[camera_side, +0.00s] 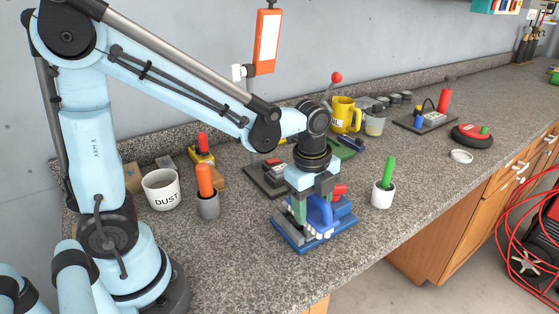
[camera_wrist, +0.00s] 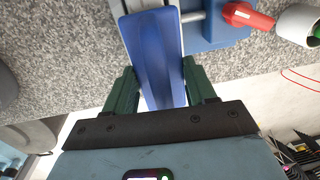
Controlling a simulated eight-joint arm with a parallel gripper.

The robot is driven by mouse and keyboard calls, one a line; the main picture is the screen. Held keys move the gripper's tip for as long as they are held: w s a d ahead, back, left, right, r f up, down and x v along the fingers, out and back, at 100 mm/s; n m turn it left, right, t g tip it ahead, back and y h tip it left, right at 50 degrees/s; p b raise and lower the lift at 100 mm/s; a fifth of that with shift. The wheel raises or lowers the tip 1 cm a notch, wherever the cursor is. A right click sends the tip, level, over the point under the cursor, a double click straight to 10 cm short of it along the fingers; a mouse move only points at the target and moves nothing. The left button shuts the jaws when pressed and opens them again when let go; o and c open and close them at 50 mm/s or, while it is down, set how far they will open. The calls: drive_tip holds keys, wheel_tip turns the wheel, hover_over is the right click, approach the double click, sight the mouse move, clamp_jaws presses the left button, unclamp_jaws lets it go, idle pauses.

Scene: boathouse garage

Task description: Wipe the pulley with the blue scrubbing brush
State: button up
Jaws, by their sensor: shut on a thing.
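My gripper (camera_side: 311,213) points down at the front middle of the counter. Its green fingers (camera_wrist: 156,90) are shut on the blue scrubbing brush (camera_side: 321,211), one on each side in the wrist view. The brush (camera_wrist: 152,50) is long and blue; pale bristles show low on it in the side view. It is right over a blue fixture (camera_side: 288,239) with a flat base and a red handle (camera_side: 340,190). The fixture shows at the top of the wrist view (camera_wrist: 222,32). I cannot make out the pulley; the brush and fingers hide the fixture's middle. Contact is unclear.
A white cup (camera_side: 382,194) with a green handle stands just right of the fixture. A dark-based stand (camera_side: 266,184) is behind. The counter's front edge is close.

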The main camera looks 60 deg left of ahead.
drive_tip(key=a, duration=0.7)
drive_tip(key=shift+a+f, duration=0.1)
drive_tip(key=shift+a, duration=0.05)
wheel_tip(320, 180, up, 9)
drive_tip(key=shift+f, duration=0.2)
idle(0.7)
